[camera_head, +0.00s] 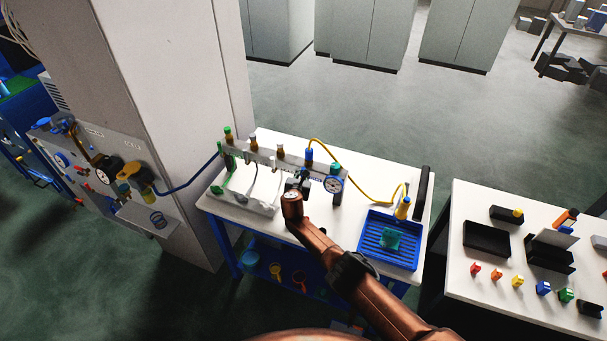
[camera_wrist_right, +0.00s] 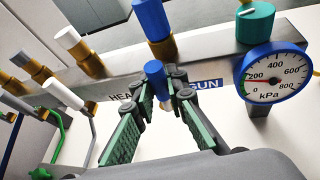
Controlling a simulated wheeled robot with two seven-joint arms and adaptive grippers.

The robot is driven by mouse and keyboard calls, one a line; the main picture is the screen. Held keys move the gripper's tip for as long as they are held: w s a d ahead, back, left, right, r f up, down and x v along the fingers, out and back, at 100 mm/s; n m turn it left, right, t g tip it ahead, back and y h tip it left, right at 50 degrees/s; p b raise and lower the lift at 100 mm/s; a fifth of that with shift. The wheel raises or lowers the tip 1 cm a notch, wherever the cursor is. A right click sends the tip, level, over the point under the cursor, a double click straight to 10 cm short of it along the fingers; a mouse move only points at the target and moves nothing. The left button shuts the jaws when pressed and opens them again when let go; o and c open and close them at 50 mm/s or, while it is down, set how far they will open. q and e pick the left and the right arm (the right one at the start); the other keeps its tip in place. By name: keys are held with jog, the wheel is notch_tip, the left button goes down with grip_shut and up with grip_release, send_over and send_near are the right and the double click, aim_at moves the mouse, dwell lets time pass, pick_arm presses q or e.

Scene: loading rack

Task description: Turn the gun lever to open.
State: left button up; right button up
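The gun lever (camera_wrist_right: 155,72) is a short blue handle in front of the grey manifold bar, beside the blue label ending in GUN. My right gripper (camera_wrist_right: 163,100) has its two green-padded fingers on either side of this handle. The fingers look spread, with a gap between the pads; whether either pad touches the handle is hard to see. In the head view my copper right arm reaches up from the bottom right, and its gripper (camera_head: 299,184) is at the bar and hides the lever there. My left gripper is not in view.
A pressure gauge (camera_wrist_right: 272,78) is close on the right. White (camera_wrist_right: 62,95) and green levers stand left along the bar. On the white table (camera_head: 350,190), a blue tray (camera_head: 366,258) stands at right, with a yellow hose (camera_head: 357,183) behind. A pillar (camera_head: 165,90) stands left.

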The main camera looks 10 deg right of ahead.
jog(key=o, duration=0.5)
jog(key=v, duration=1.2)
dwell(0.6)
